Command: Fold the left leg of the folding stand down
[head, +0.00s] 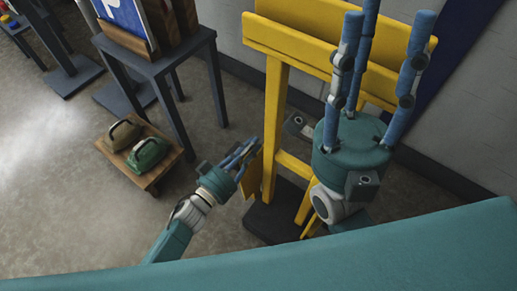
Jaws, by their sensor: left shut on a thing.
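The yellow folding stand (275,105) stands at the center right, with wide boards across its top and a dark base plate (270,222) on the floor. A short yellow piece, apparently its left leg (253,178), hangs low beside the upright. My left gripper (246,152) reaches in from the lower left and is shut on this piece; its fingers hide part of it. My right gripper (386,24) is large and close to the camera, its blue fingers pointing up and spread apart. It looks empty and covers part of the stand's right side.
A dark table (175,62) with a blue-and-white sign (125,14) stands at upper left. A low wooden dolly (150,178) holds a green weight (149,154) and a brown one (122,134). A grey wall is behind the stand. Floor at lower left is clear.

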